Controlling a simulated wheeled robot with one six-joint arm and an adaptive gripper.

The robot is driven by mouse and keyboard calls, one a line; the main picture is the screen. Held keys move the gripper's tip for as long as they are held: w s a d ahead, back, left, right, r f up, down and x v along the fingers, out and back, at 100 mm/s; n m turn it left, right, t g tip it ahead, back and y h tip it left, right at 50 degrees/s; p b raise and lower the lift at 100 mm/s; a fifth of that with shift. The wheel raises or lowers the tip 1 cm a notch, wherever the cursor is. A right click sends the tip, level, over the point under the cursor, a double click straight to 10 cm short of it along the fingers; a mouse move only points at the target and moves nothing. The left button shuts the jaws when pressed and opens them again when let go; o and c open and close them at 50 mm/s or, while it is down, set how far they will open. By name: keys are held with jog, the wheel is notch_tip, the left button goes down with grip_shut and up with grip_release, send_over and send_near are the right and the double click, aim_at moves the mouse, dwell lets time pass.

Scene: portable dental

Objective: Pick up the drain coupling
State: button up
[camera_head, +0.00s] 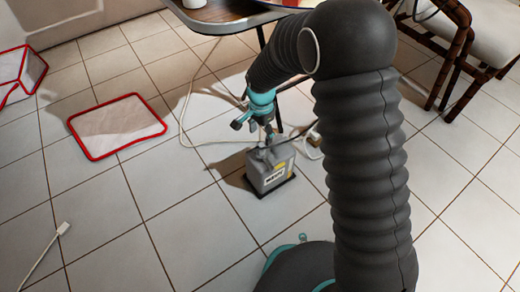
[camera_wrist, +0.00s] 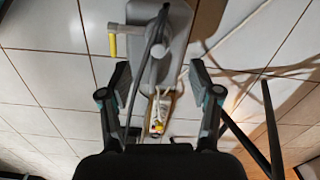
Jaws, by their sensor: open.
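A grey canister (camera_head: 268,170) with a white label stands upright on the tiled floor. It shows from above in the wrist view (camera_wrist: 172,22), with a dark hose or handle across its top. A grey fitting with a yellow end (camera_wrist: 112,40) sticks out on its left in the wrist view. I cannot tell for certain which part is the drain coupling. My gripper (camera_head: 262,122) points down just above the canister. Its two fingers are apart in the wrist view (camera_wrist: 160,95), with the dark hose running between them. Nothing is clearly held.
A table (camera_head: 222,27) stands behind the canister, its leg close to my gripper. A white cable (camera_head: 185,110) runs over the floor. A red-edged white mat (camera_head: 117,126) lies left. A wooden chair (camera_head: 460,60) stands back right.

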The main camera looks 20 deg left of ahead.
aim_at(261, 144)
jog(key=shift+s+f+b, duration=0.1)
jog(key=shift+f+b, duration=0.5)
jog(key=shift+f, duration=3.1)
grip_shut()
jog(key=shift+r, duration=0.15)
notch_tip(261, 144, up, 4)
jog(key=shift+f+p, duration=0.1)
jog(key=shift+p, duration=0.4)
jog(key=w+d+r+p, duration=0.1)
jog(key=w+d+r, duration=0.2)
jog(key=d+r, duration=0.4)
jog(key=d, duration=0.4)
jog(key=shift+w, duration=0.4)
